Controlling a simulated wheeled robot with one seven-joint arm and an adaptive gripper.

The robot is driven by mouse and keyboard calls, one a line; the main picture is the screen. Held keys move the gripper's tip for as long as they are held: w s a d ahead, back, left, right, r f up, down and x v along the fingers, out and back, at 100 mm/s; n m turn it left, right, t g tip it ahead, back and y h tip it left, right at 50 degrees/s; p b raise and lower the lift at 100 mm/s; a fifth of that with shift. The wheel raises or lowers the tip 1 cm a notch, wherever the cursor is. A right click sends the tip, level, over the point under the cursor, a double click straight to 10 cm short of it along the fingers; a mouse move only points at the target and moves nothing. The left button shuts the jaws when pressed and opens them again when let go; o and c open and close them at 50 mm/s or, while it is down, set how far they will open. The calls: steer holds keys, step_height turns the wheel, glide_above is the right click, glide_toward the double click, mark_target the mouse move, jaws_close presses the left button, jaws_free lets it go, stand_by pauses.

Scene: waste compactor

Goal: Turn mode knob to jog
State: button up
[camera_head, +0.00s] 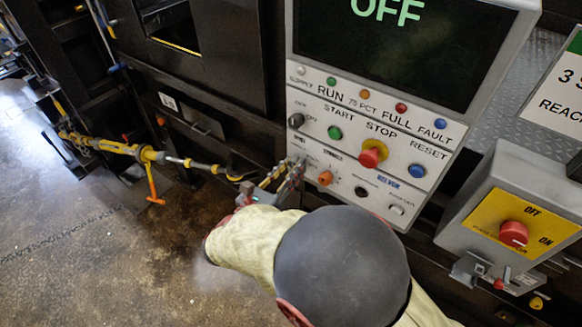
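The grey control panel (340,150) has a screen reading OFF and rows of lights, buttons and knobs. My gripper (286,172) is at the panel's lower left edge, seen from behind. Its fingertips are at the left end of the bottom row, below a small label too blurred to read. The mode knob cannot be made out; a control at that spot would be hidden by the fingers. I cannot tell whether the fingers touch anything or how far apart they are. An orange knob (325,178) is just right of the fingertips.
A dark knob (296,120), green button (334,132), red stop button (372,154) and blue button (417,170) sit above the bottom row. A grey box with a red switch (513,233) stands at right. Yellow piping (110,146) runs at left above open floor.

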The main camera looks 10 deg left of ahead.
jaws_close()
steer(key=shift+m+b, duration=0.35)
steer(key=shift+m, duration=0.05)
steer(key=m+b, duration=0.2)
steer(key=shift+f+m, duration=0.2)
steer(key=shift+m, duration=0.2)
steer(key=m+b, duration=1.4)
steer(key=b, duration=0.3)
steer(key=shift+m, duration=0.3)
steer(key=shift+h, duration=0.4)
steer(key=o, duration=0.6)
jaws_free()
steer(key=shift+r, duration=0.15)
